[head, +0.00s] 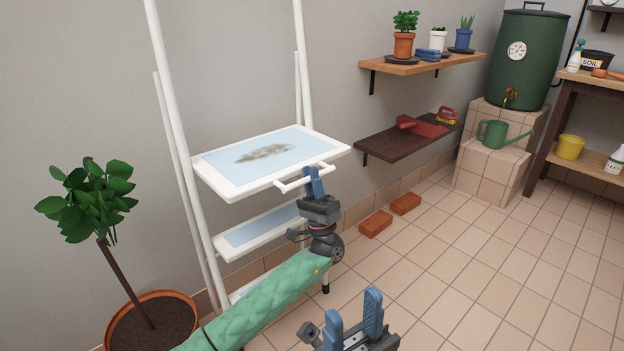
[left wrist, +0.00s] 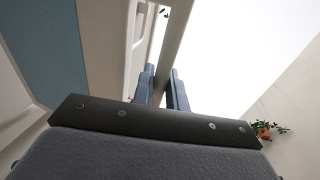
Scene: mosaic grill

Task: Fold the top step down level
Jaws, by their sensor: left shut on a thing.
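The white ladder's top step (head: 222,180) has a pale blue tread with a brown smudge. It sticks out between the white rails and looks about level, roughly parallel to the lower step (head: 235,248). A white bar handle (head: 289,187) is on its front edge. My left gripper (head: 314,184) is shut on the handle's right part. In the left wrist view the blue fingers (left wrist: 162,90) close around the bar (left wrist: 174,45). My right gripper (head: 355,320) is open and empty, low in front of the ladder.
A potted tree (head: 90,200) stands left of the ladder. Two wall shelves (head: 430,66) with pots and tools hang to the right. Bricks (head: 376,223) lie on the floor by the wall. A green barrel (head: 523,65) stands on a tiled block. The tiled floor at right is clear.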

